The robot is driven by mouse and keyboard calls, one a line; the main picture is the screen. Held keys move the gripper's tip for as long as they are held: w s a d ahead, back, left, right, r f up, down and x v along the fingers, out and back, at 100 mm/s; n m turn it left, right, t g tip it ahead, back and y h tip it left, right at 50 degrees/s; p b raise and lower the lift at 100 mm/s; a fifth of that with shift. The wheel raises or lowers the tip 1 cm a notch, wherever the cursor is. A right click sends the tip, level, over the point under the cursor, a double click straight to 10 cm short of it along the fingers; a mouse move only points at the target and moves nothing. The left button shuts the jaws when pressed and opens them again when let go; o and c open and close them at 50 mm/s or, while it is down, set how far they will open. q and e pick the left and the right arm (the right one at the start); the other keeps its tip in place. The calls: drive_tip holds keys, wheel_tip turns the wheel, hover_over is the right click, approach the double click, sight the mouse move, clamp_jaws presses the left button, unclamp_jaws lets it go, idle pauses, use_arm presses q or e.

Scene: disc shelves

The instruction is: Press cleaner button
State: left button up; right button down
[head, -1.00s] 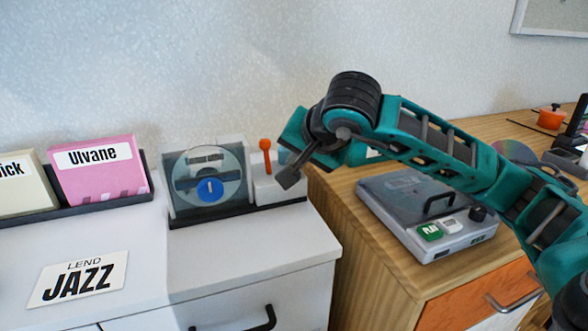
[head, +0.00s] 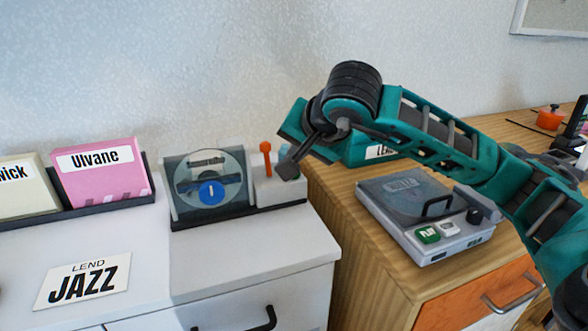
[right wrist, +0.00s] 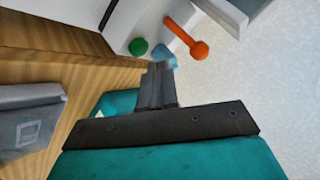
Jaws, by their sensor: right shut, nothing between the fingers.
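The disc cleaner (head: 261,203) stands at the right end of the white cabinet. It holds an upright clear disc (head: 232,172) with a blue centre. An orange lever (head: 266,158) rises on its right part; it also shows in the right wrist view (right wrist: 199,50). That view shows a green button (right wrist: 138,47) and a blue button (right wrist: 172,61) beside the lever. My right gripper (head: 287,172) is shut and empty, its tips in front of the cleaner's right part. In the right wrist view its tips (right wrist: 160,66) overlap the blue button's edge; I cannot tell whether they touch.
A disc player (head: 420,215) with a green play button sits on the wooden cabinet to the right. A rack with a pink sleeve (head: 100,172) and a JAZZ card (head: 83,281) are at left.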

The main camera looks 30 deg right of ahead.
sight(297, 176)
drive_tip(key=shift+r+p, duration=1.65)
drive_tip(key=shift+r, duration=0.75)
drive_tip(key=shift+f, duration=0.1)
